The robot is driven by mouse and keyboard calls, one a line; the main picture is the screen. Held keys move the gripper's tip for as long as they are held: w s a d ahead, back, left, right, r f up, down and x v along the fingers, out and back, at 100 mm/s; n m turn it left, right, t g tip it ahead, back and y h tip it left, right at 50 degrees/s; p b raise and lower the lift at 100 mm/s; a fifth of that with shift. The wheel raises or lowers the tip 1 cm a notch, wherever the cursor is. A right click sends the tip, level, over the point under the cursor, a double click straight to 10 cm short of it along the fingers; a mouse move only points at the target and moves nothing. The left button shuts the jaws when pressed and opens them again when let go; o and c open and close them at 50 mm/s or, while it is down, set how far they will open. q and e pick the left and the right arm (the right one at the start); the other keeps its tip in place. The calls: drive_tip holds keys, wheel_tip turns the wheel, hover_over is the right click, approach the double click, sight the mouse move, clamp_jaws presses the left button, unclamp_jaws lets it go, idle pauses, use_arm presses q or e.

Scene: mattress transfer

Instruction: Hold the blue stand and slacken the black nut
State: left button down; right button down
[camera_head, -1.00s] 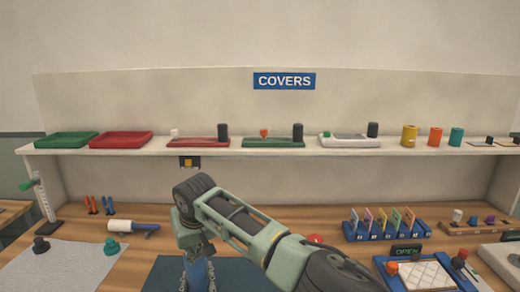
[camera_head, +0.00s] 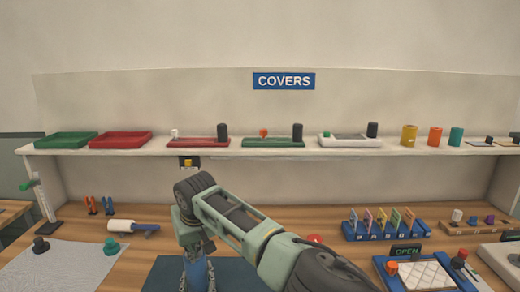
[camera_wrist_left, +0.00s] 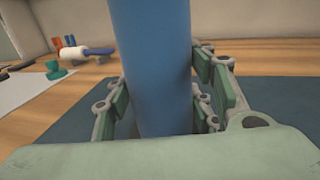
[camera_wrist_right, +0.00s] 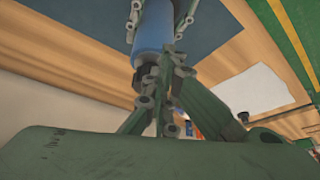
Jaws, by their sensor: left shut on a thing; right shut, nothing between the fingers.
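The blue stand (camera_wrist_left: 152,65) is an upright round column, large in the left wrist view. My left gripper (camera_wrist_left: 160,100) is shut on it, with one finger on each side. In the head view the stand's top (camera_head: 197,272) shows at the bottom edge, under my right gripper (camera_head: 196,248). The right wrist view shows the stand (camera_wrist_right: 155,35) with my left fingers around it and the dark nut (camera_wrist_right: 141,74) at its end. My right gripper (camera_wrist_right: 165,68) is shut beside the nut, its fingers partly covering it. Whether they touch it is unclear.
A dark blue mat (camera_head: 240,272) lies under the stand. A white roller (camera_head: 122,225) and a grey sheet (camera_head: 60,268) are to the left. A blue rack of coloured cards (camera_head: 385,230) and a tray (camera_head: 425,272) are to the right. A shelf (camera_head: 300,152) runs behind.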

use_arm(q)
drive_tip(key=shift+d, duration=0.2)
use_arm(e)
drive_tip(key=shift+w, duration=0.35)
use_arm(q)
drive_tip(key=shift+f, duration=0.1)
use_arm(e)
drive_tip(key=shift+w+d, duration=0.1)
drive_tip(key=shift+d, duration=0.15)
use_arm(q)
drive_tip(key=shift+s+a+f, duration=0.1)
use_arm(e)
drive_tip(key=shift+w+d, duration=0.3)
drive_tip(key=shift+d, duration=0.15)
drive_tip(key=shift+d, duration=0.1)
drive_tip(key=shift+d+f, duration=0.1)
idle(0.4)
use_arm(q)
drive_tip(key=shift+f, duration=0.1)
use_arm(e)
wheel_tip(320, 180, up, 6)
drive_tip(key=shift+d, duration=0.2)
idle(0.5)
drive_tip(key=shift+s, duration=0.1)
